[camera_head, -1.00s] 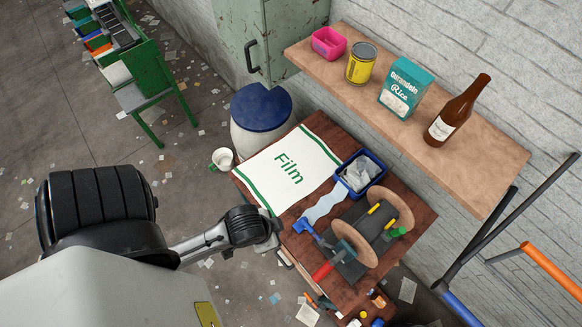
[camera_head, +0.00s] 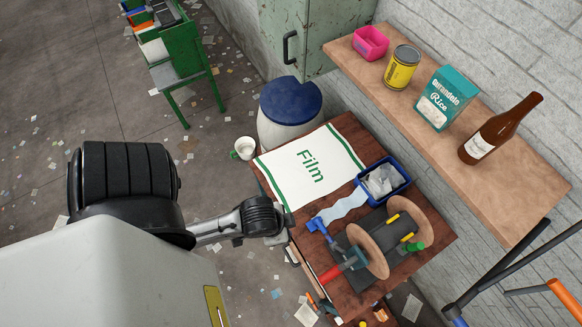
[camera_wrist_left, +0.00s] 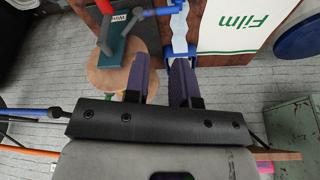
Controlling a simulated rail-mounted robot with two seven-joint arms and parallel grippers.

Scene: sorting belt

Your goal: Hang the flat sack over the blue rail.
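The flat sack (camera_head: 330,153), white with green stripes and the word "Film", lies flat on the wooden table. Part of it shows at the top right of the left wrist view (camera_wrist_left: 228,38). The blue rail (camera_head: 455,314) shows only as a short end at the lower right edge of the head view; a blue bar (camera_wrist_left: 28,113) is at the left of the wrist view. My left gripper (camera_wrist_left: 160,64) is open, with nothing between its fingers. In the head view its fingers are hard to make out near the table's left edge, beside the sack's near corner. My right gripper is not in view.
A blue bin (camera_head: 402,184) and a spool device (camera_head: 365,252) share the table with the sack. A shelf (camera_head: 500,178) with a bottle, box, can and pink tub juts from the wall. An orange bar (camera_head: 567,299) is at the right. A blue-lidded barrel (camera_head: 291,103) stands behind.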

